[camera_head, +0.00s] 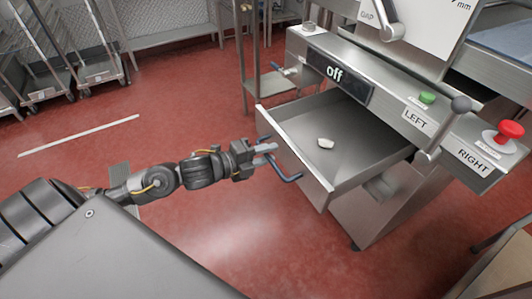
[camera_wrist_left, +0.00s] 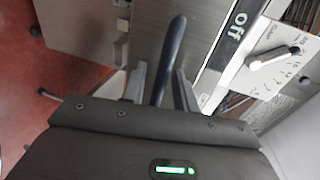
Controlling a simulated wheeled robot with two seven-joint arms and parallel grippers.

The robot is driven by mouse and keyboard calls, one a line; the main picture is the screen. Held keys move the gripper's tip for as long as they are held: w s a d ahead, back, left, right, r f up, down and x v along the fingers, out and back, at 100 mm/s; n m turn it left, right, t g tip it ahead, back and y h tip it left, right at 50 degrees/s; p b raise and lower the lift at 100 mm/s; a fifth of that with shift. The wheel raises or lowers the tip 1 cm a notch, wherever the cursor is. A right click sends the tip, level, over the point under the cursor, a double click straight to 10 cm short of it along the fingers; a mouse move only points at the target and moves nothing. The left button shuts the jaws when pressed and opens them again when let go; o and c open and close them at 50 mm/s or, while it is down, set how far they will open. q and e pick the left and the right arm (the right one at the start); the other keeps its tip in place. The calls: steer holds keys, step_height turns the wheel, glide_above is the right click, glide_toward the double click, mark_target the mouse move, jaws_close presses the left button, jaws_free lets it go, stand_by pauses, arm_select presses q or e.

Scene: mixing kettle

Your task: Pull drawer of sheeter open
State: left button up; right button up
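The sheeter (camera_head: 365,75) is a steel machine with an "off" display, at the right of the head view. Its drawer (camera_head: 352,165) stands pulled out toward me, with a small white lump (camera_head: 325,143) inside. A dark blue bar handle (camera_head: 289,176) sits on the drawer front. My left gripper (camera_head: 268,154) is at the handle. In the left wrist view, the handle (camera_wrist_left: 171,52) runs between the two fingers (camera_wrist_left: 160,88), with gaps visible beside it, so the gripper looks open around it. Contact cannot be told. My right gripper is not in view.
A green button (camera_head: 427,97), a red button (camera_head: 511,128) and a ball-tipped lever (camera_head: 460,104) are on the sheeter's right side. A steel table (camera_head: 262,82) stands behind it. Wheeled racks (camera_head: 98,72) stand at the back left. Red floor before the drawer is clear.

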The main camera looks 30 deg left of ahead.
arm_select(q)
steer(key=v, duration=1)
steer(key=shift+s+a, duration=0.2)
steer(key=shift+s, duration=0.1)
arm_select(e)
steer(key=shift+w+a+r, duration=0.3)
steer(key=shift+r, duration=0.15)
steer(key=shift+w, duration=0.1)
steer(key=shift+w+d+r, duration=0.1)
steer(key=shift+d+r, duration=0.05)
